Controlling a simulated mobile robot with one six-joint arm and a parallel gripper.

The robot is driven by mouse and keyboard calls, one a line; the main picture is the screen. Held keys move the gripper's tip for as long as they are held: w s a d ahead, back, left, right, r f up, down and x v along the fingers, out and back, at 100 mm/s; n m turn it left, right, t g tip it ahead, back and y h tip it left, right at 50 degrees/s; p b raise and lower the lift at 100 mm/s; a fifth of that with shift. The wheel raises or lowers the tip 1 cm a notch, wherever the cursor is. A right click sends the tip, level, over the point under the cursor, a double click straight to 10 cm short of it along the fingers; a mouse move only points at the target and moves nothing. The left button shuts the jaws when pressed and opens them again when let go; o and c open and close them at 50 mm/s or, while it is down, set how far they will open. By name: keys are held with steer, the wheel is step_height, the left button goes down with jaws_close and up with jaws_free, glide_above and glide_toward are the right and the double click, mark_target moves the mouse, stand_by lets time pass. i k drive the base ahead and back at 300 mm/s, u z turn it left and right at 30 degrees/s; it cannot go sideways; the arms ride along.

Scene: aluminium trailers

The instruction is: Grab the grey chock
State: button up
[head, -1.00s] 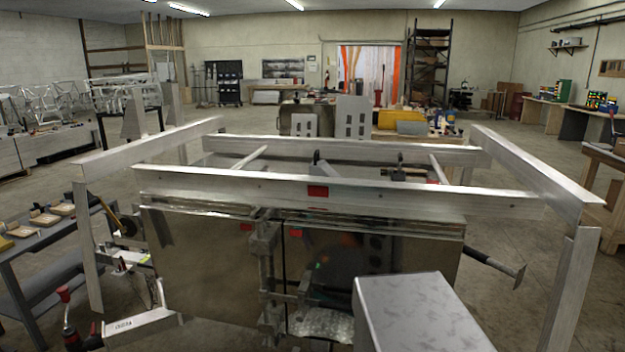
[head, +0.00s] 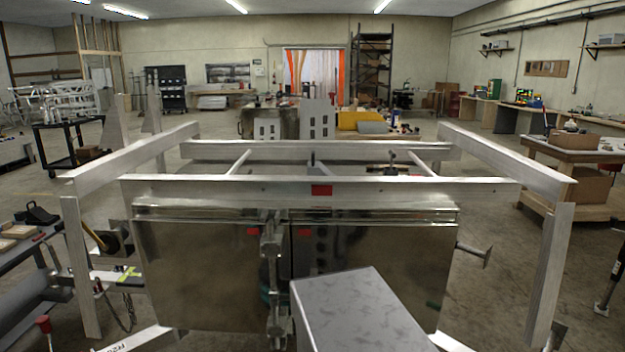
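I cannot make out a grey chock in the head view. The aluminium trailer frame (head: 320,187) fills the middle, with shiny metal panels (head: 195,265) hanging below its front beam. These panels hide much of what lies behind and under them. A grey mottled box shape rises from the bottom centre, close to the camera, and I cannot tell whether it is part of me. My gripper is not in view.
A grey side table (head: 25,270) with wooden blocks (head: 18,231) and a black item (head: 38,214) stands at the left edge. A wooden bench (head: 570,160) stands on the right. Bare floor (head: 500,230) lies between that bench and the frame.

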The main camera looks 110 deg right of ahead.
mark_target(314, 167)
steer(key=u, duration=0.55)
steer(key=k, duration=0.1)
steer(key=z, duration=2.9)
steer(key=k, duration=0.6)
steer(key=u, duration=0.15)
steer(key=i, duration=0.25)
steer(key=z, duration=0.1)
